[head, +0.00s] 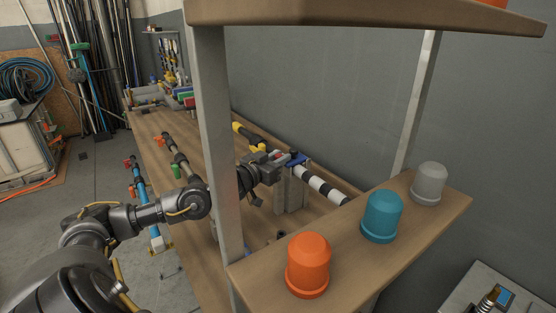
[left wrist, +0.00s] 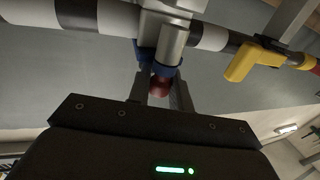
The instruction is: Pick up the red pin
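The red pin (left wrist: 160,87) shows in the left wrist view, below a blue-collared grey fitting on a black-and-white striped bar (left wrist: 115,17). In the head view, a small red spot (head: 279,154) shows at my left gripper (head: 284,160), beside the blue part of the striped bar. In the left wrist view, my left gripper (left wrist: 160,92) has one finger on each side of the red pin. The gaps are very small, and I cannot tell whether the fingers touch it. My right gripper is in neither view.
A shelf post (head: 217,140) stands in front of my left arm. An orange dome (head: 308,262), a teal dome (head: 382,215) and a grey dome (head: 429,183) stand on the near shelf. A yellow handle (left wrist: 241,62) is on the bar to the right in the left wrist view.

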